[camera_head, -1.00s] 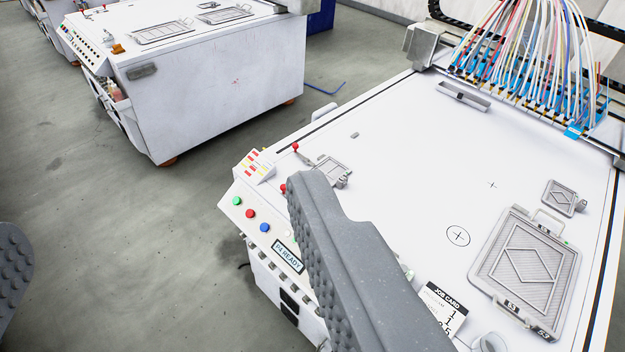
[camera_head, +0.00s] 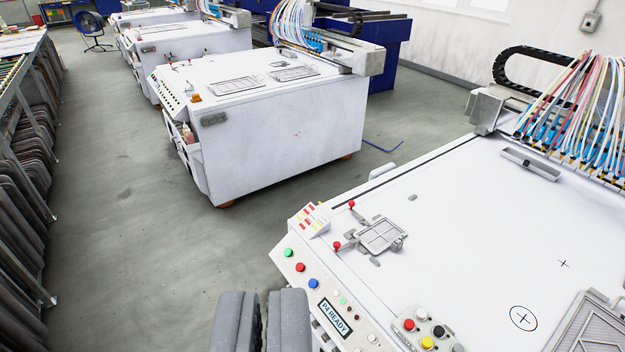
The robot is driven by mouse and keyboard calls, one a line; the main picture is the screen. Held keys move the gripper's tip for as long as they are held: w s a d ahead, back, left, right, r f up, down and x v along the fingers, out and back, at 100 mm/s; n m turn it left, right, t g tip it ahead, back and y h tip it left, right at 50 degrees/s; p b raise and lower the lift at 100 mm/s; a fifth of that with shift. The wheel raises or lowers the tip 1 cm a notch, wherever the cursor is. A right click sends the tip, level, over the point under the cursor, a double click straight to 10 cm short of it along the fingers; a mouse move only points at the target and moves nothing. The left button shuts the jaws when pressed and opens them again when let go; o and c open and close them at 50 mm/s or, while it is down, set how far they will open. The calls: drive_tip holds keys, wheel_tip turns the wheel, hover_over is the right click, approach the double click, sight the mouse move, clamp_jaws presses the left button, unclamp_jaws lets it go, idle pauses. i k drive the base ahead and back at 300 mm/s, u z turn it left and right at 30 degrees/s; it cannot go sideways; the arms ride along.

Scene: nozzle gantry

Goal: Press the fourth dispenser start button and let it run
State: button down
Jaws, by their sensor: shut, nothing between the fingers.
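The near dispenser (camera_head: 450,220) is a white table machine at the right, with a display (camera_head: 333,317) reading "P4 READY" on its sloped front panel. Left of the display are a green button (camera_head: 289,253), a red button (camera_head: 300,267) and a blue button (camera_head: 313,284). No label for the start button is readable. My gripper (camera_head: 262,300) is shut and empty at the bottom edge. Its grey fingers stand side by side, below and left of the coloured buttons in the picture, and hide a lower part of the front. I cannot tell their distance from the panel.
A pad with red, white, black and yellow buttons (camera_head: 425,330) sits on the near table's front edge. A clamp frame with red knobs (camera_head: 380,236) lies behind the panel. Another white machine (camera_head: 275,130) stands behind, across open grey floor (camera_head: 130,240). A rack (camera_head: 25,170) lines the left.

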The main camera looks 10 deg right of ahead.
sight(288, 252)
drive_tip(key=k, duration=0.65)
drive_tip(key=u, duration=0.45)
drive_tip(key=i, duration=1.8)
drive_tip(key=z, duration=0.65)
